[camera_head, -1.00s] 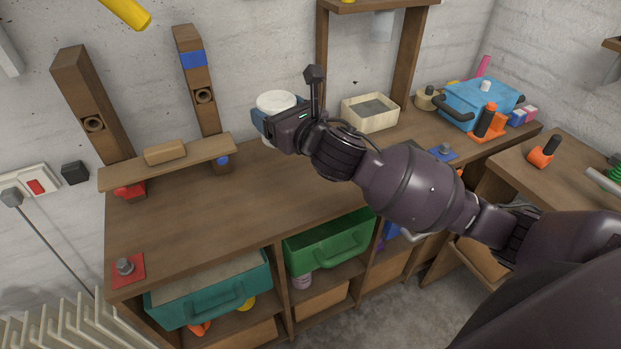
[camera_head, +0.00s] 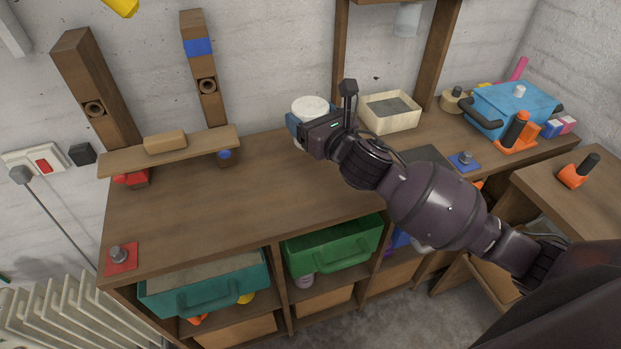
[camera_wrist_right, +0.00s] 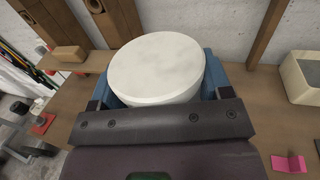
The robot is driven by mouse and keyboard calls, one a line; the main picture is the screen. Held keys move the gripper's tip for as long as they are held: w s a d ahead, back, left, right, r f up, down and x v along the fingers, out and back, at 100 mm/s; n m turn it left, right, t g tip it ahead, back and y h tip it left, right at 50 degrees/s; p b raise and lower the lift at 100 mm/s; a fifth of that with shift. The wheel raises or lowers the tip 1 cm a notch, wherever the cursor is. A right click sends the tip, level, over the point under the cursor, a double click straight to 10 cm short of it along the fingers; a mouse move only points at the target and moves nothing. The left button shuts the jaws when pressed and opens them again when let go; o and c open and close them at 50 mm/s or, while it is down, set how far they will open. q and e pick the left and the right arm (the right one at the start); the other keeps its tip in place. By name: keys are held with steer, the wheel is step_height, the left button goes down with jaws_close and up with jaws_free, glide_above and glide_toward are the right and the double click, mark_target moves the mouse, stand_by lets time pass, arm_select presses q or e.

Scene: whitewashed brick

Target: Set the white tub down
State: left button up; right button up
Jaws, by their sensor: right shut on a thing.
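The white tub (camera_head: 311,104) is round, with a pale flat top, and stands upright near the back of the wooden bench (camera_head: 220,215). My right gripper (camera_head: 302,122) is shut on it, with blue fingers on either side. In the right wrist view the tub (camera_wrist_right: 157,68) sits between the two fingers of the gripper (camera_wrist_right: 157,95). The tub's lower part is mostly hidden by my gripper, so I cannot tell whether it touches the bench. My left gripper is not in view.
A cream box (camera_head: 391,111) stands just right of the tub, by a wooden post. A raised shelf (camera_head: 120,160) with a wooden block (camera_head: 166,141) is at the left. A blue case (camera_head: 513,110) stands at the far right. The bench's middle is clear.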

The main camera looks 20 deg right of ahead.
step_height(320, 180, down, 17)
steer(key=b, duration=0.3)
steer(key=shift+r, duration=0.1)
steer(key=o, duration=1.1)
steer(key=shift+f, duration=0.2)
